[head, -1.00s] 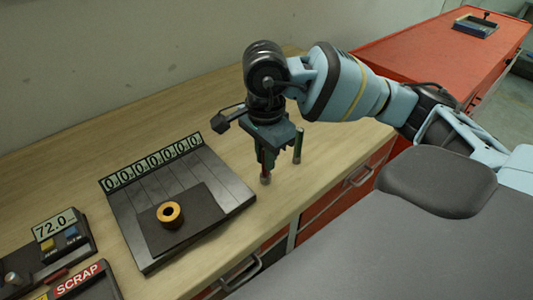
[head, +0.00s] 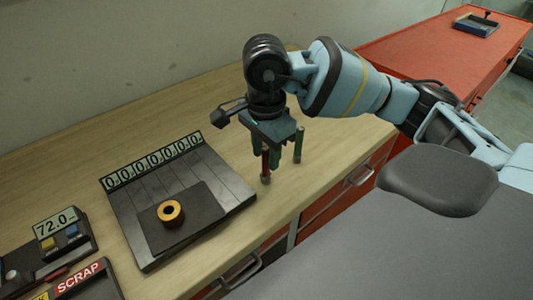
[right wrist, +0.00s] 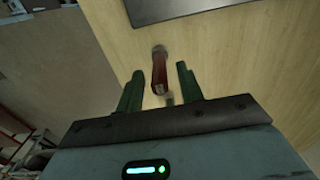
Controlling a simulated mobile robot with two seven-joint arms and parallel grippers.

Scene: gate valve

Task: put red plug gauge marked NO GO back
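The red plug gauge (head: 265,165) stands upright on the wooden bench, its grey lower end at the wood. It also shows in the right wrist view (right wrist: 159,72), between the two green fingers, with a gap on each side. My right gripper (right wrist: 160,82) is open around the gauge's upper part, pointing down; in the head view its fingers partly hide the gauge. A green pin-like piece (head: 299,143) with a grey end stands just right of the fingers. The NO GO marking cannot be read. My left gripper is not in view.
A dark slanted tray (head: 228,190) with a row of number plates lies left of the gripper, bearing a black mat with a brass ring (head: 170,212). A 72.0 display (head: 55,222) and a SCRAP sign (head: 78,278) are at lower left. Bench behind the gripper is clear.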

